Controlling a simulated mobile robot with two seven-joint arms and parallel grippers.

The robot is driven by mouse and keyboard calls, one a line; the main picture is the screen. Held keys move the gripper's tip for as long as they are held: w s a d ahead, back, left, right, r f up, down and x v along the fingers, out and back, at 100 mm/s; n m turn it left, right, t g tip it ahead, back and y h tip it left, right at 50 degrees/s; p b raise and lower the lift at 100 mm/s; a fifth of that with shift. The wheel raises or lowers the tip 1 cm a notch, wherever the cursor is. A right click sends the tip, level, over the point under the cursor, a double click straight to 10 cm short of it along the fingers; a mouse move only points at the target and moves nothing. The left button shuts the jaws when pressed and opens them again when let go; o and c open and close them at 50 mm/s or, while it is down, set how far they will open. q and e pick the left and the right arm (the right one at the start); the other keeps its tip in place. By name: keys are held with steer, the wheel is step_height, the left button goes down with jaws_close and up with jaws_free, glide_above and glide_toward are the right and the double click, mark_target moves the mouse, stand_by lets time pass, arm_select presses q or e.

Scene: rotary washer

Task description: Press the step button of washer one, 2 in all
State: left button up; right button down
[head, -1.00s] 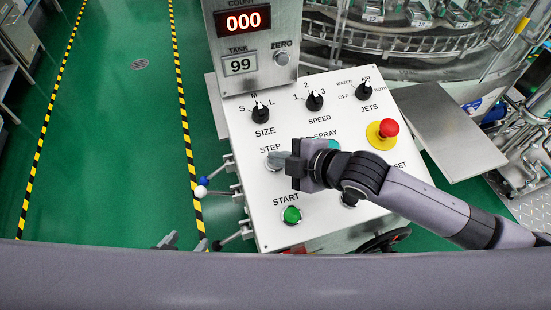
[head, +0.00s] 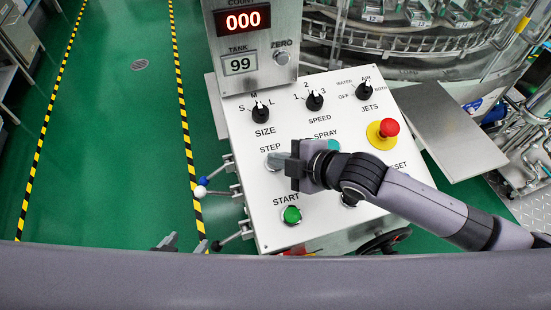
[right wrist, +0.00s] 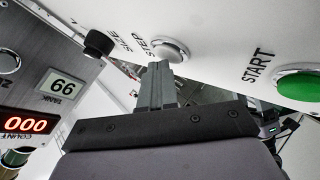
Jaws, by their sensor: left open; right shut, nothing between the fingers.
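The white control panel (head: 247,207) carries the silver step button (head: 270,163) below its STEP label. My right gripper (head: 277,161) is shut and empty, with its fingertips over the step button and hiding part of it. In the right wrist view the step button (right wrist: 170,50) shows just beyond the closed fingertips (right wrist: 160,68). I cannot tell whether they touch. My left gripper (head: 186,243) is open at the lower edge of the head view, left of the panel, with only its fingertips showing.
The green start button (head: 292,215) is below the step button. The teal spray button (head: 333,145) is partly behind my right gripper. A red emergency knob (head: 389,128) and black dials (head: 315,101) stand on the panel. The counter (head: 243,20) reads 000. Levers (head: 215,191) stick out left.

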steer(key=shift+s+d+r+p, duration=0.1)
steer(key=shift+s+r+p, duration=0.1)
steer(key=shift+r+p, duration=0.7)
steer(key=shift+f, duration=0.1)
steer(key=r+p, duration=0.1)
steer(key=p, duration=0.1)
steer(key=r+p, duration=0.2)
steer(key=shift+s+d, duration=0.1)
steer(key=shift+s, duration=0.25)
steer(key=shift+s+d+r+p, duration=0.15)
steer(key=shift+r+p, duration=0.1)
steer(key=shift+r, duration=0.2)
steer(key=shift+s+a+r+p, duration=0.1)
steer(key=shift+r+p, duration=0.1)
steer(key=shift+r, duration=0.25)
